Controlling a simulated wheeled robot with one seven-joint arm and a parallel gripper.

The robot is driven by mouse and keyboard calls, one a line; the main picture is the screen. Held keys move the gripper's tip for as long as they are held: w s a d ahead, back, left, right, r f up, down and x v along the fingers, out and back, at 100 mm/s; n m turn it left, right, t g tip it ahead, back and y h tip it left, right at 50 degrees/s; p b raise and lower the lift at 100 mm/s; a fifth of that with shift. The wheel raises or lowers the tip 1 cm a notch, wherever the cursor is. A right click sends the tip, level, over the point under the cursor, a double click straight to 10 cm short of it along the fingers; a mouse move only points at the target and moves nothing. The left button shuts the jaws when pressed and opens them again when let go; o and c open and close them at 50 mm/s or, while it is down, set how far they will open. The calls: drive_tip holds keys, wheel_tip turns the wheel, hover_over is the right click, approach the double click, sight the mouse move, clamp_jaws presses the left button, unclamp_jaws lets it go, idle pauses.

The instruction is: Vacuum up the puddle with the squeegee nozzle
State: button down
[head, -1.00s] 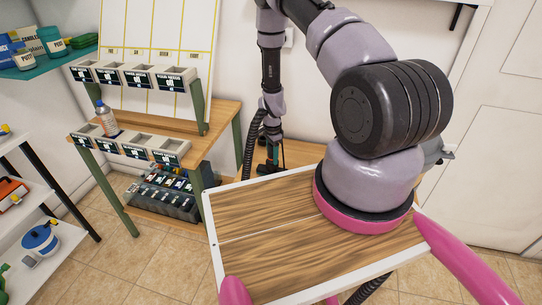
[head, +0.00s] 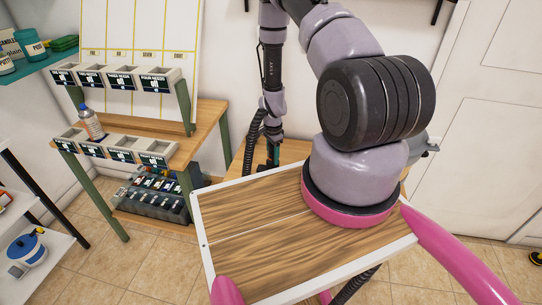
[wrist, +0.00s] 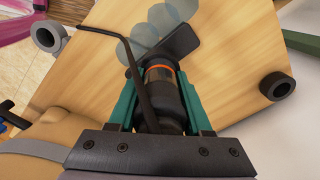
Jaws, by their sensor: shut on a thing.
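My gripper (wrist: 158,105) is shut on the dark neck, with an orange ring, of the squeegee nozzle (wrist: 180,44). The nozzle's flat black head lies over or close above a wooden tabletop (wrist: 235,50); contact cannot be told. The puddle (wrist: 160,18) shows as overlapping pale blue-grey patches at the top of the wrist view, beside and partly behind the nozzle head. In the head view my gripper (head: 272,155) is small, low over the wooden table (head: 292,150). The puddle is not visible there.
A black corrugated hose (head: 252,145) hangs beside my arm. A workbench (head: 205,125) with labelled bins and a spray bottle (head: 90,122) stands left. A thin bent black rod (wrist: 135,75) crosses the wrist view.

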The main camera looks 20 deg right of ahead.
drive_tip(key=shift+d, duration=0.1)
drive_tip(key=shift+s+d, duration=0.7)
drive_tip(key=shift+d, duration=0.3)
drive_tip(key=shift+s+d, duration=0.7)
drive_tip(key=shift+d, duration=0.25)
drive_tip(key=shift+s+d, duration=0.25)
drive_tip(key=shift+d, duration=0.2)
drive_tip(key=shift+s+a, duration=0.1)
drive_tip(key=shift+s+a, duration=0.5)
drive_tip(key=shift+s, duration=0.25)
